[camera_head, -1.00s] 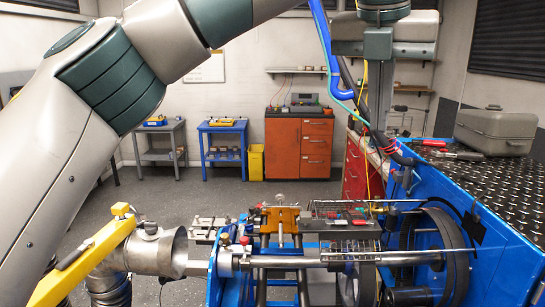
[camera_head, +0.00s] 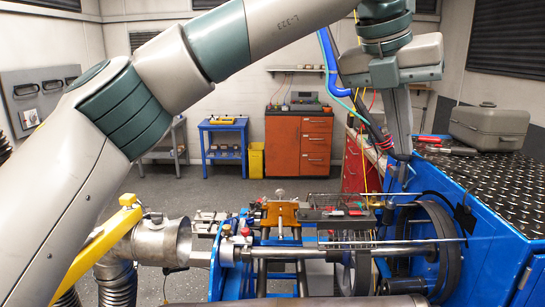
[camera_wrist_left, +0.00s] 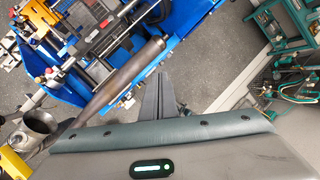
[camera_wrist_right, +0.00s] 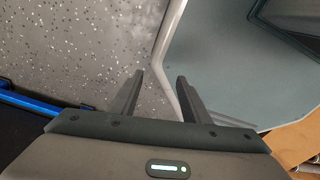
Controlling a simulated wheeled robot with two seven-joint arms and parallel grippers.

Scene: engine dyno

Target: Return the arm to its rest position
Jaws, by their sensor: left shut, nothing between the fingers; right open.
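My left arm comes in from the left of the head view and arches across the top. My left gripper (camera_head: 399,152) hangs down near the right end of the blue test stand (camera_head: 460,255); its fingertips are hard to make out there. In the left wrist view its fingers (camera_wrist_left: 152,76) are together with nothing between them, beside a dark grey pipe (camera_wrist_left: 132,72). My right gripper (camera_wrist_right: 160,77) shows only in its wrist view, open and empty, in front of speckled floor and a pale grey surface.
The stand carries a metal pipe (camera_head: 160,240), an orange block (camera_head: 280,212) and a tool tray (camera_head: 338,214). A blue table (camera_head: 223,140) and an orange cabinet (camera_head: 299,143) stand behind. A grey case (camera_head: 488,127) sits on the tread-plate top. Floor is open behind the stand.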

